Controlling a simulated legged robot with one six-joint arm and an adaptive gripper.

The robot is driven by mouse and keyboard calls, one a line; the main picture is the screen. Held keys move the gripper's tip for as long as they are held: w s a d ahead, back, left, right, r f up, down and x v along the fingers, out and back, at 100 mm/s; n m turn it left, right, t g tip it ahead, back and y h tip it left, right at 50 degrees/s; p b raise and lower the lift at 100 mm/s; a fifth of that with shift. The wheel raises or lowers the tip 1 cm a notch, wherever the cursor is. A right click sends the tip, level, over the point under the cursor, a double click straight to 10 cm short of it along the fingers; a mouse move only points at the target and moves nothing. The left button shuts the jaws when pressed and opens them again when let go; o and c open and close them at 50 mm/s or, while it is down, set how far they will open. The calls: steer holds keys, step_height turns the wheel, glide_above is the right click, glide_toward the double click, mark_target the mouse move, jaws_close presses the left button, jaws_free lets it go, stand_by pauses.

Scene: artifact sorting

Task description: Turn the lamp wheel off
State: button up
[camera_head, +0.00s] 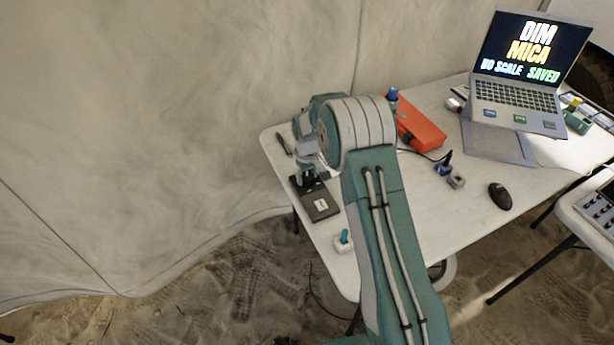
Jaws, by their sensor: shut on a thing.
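A flat dark box (320,204) with a white label lies near the left edge of the white table. My gripper (307,182) points down at the far end of this box, with its fingers low over it. The fingers are shut on what seems to be the lamp wheel on the box. The wheel itself is hidden by the fingers and too small to make out, so I cannot tell its turn position.
On the table (425,200) are an orange case (420,130), a laptop (518,85), a black mouse (500,196), a small grey device (456,181) and a white block with a teal top (343,241). A dark pen-like object (284,145) lies behind the gripper. A fabric wall stands behind.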

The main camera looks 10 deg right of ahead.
mark_target(306, 175)
steer(key=n, duration=0.3)
steer(key=shift+a+f+n, duration=0.1)
steer(key=shift+n, duration=2.1)
steer(key=o, duration=1.1)
steer(key=shift+o, duration=0.2)
steer(key=shift+w+a, duration=0.1)
step_height(306, 175, up, 12)
